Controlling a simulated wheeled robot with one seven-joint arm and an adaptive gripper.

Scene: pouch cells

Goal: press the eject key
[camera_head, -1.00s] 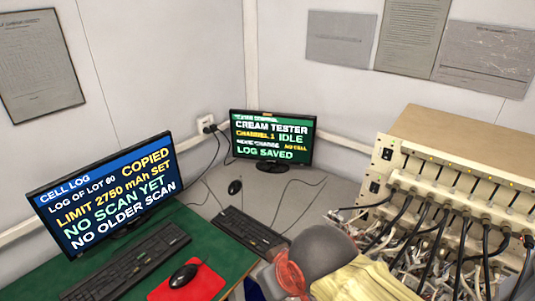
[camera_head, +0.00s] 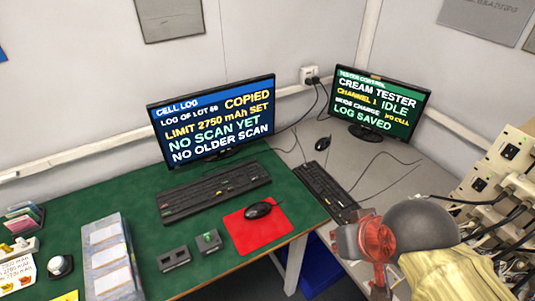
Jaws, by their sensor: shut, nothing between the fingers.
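I cannot make out which key, if any in view, is the eject key. A small dark box (camera_head: 174,259) and another with a greenish top (camera_head: 208,241) stand on the green mat. Black keyboards lie in front of the cell log screen (camera_head: 214,116) and the tester screen (camera_head: 379,103), which reads "idle" and "log saved". Parts of my arm, grey, red and yellow, show at the lower right; my gripper's fingers do not show.
A pale tray (camera_head: 112,262) with white pouches lies on the green bench (camera_head: 85,203). A black mouse (camera_head: 258,210) rests on a red pad (camera_head: 241,236).

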